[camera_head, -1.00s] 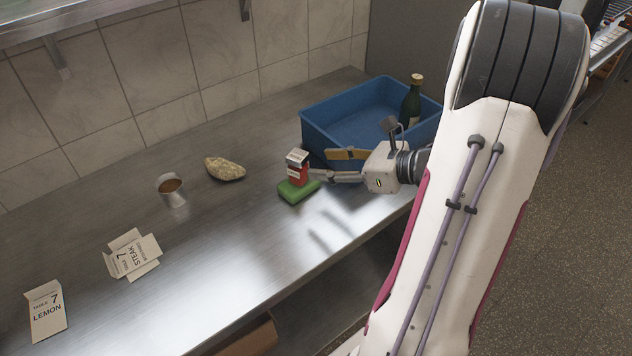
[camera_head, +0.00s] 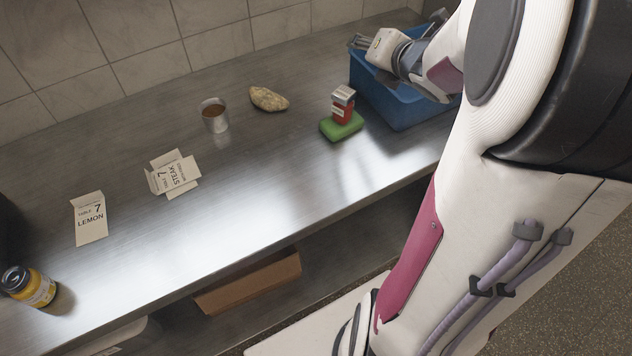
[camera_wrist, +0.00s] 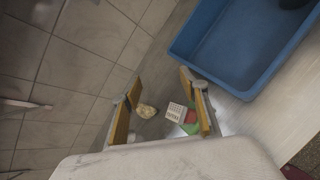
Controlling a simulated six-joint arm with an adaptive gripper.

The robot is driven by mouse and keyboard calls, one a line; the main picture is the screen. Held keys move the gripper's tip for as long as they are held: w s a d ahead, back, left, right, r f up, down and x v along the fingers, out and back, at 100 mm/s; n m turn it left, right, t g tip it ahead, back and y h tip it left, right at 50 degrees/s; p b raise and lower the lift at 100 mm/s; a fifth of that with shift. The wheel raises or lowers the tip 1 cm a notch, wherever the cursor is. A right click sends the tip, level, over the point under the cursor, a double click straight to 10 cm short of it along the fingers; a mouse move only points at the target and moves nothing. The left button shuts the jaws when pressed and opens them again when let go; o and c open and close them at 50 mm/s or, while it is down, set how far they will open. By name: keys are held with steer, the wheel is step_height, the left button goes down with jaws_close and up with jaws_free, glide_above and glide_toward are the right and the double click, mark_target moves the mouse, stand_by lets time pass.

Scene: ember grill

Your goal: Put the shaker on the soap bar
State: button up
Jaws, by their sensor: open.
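The shaker (camera_head: 342,104), red with a pale label and a grey top, stands upright on the green soap bar (camera_head: 336,128) on the steel counter. In the wrist view the shaker (camera_wrist: 178,113) shows from above between my fingers, with part of the green soap bar (camera_wrist: 194,129) beside it. My gripper (camera_head: 360,42) is up and back from the shaker, near the left rim of the blue bin. It is open and empty, and apart from the shaker. Its fingers (camera_wrist: 160,105) are spread in the wrist view.
The blue bin (camera_head: 398,112) stands right of the soap bar. The counter's front middle is clear.

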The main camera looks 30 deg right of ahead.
steer(key=s+a+r+m+g+h, duration=0.2)
steer(key=s+a+r+m, duration=0.2)
steer(key=s+a+m, duration=0.7)
steer(key=s+a+f+m+g+y, duration=0.2)
steer(key=s+a+m, duration=0.4)
steer(key=a+m, duration=0.1)
steer(key=s+a+f+m+g+y, duration=0.2)
steer(key=s+a+m+y, duration=0.1)
steer(key=s+a+m, duration=0.3)
steer(key=shift+a+m, duration=0.85)
steer(key=shift+m, duration=0.05)
